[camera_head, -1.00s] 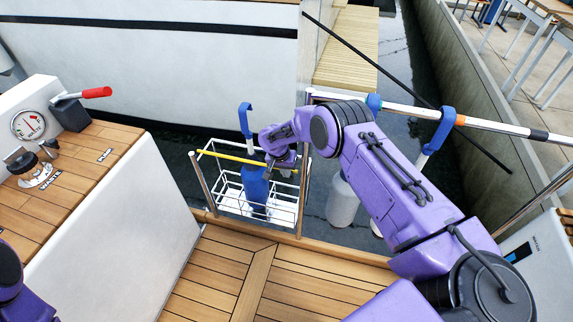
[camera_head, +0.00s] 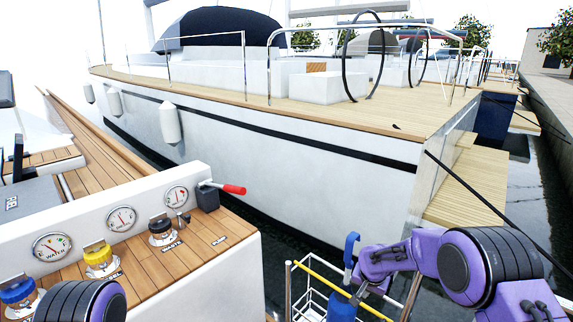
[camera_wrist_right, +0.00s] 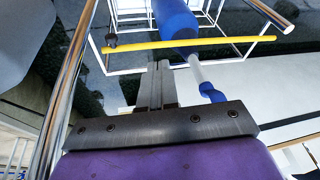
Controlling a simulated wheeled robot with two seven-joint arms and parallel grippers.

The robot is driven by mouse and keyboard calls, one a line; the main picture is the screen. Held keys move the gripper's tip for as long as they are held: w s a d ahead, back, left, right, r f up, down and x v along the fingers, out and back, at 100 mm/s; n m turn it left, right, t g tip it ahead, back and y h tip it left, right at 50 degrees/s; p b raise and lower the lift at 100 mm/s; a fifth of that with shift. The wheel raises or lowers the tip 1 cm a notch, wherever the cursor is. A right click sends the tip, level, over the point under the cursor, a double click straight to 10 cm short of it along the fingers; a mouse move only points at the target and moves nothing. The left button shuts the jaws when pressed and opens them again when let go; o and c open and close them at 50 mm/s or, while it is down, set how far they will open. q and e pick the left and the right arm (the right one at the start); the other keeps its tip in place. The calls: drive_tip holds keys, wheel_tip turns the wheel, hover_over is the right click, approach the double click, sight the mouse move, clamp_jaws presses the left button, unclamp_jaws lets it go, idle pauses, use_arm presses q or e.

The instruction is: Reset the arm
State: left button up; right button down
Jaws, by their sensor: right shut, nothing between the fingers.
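My right arm (camera_head: 480,270) comes in from the lower right and bends left toward a white wire rack (camera_head: 308,304). My right gripper (camera_wrist_right: 157,84) is shut and empty in the wrist view. Its fingers point toward the rack's yellow bar (camera_wrist_right: 190,43), with a blue fender (camera_wrist_right: 177,18) beyond. In the head view the gripper (camera_head: 358,294) is small, beside the blue fender (camera_head: 342,309) and the yellow bar (camera_head: 330,284). Of my left arm only a purple joint (camera_head: 88,302) shows at the lower left; its gripper is out of view.
A cockpit console (camera_head: 200,245) with gauges, coloured filler caps and a red-handled lever (camera_head: 222,188) stands on the left. A metal rail (camera_wrist_right: 62,100) runs close beside the right gripper. A white yacht (camera_head: 270,150) lies alongside, across a strip of dark water.

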drive_tip(key=s+a+f+t, duration=0.1)
drive_tip(key=s+f+t, duration=0.2)
drive_tip(key=s+f, duration=0.85)
drive_tip(key=s+d+g+h, duration=0.1)
drive_tip(key=s+d, duration=0.1)
drive_tip(key=s, duration=1.3)
drive_tip(key=s+d+f+g+h, duration=0.1)
drive_tip(key=s+d+g, duration=0.1)
drive_tip(key=s, duration=1.4)
drive_tip(key=shift+d+g+h, duration=0.3)
drive_tip(key=shift+s+f, duration=0.1)
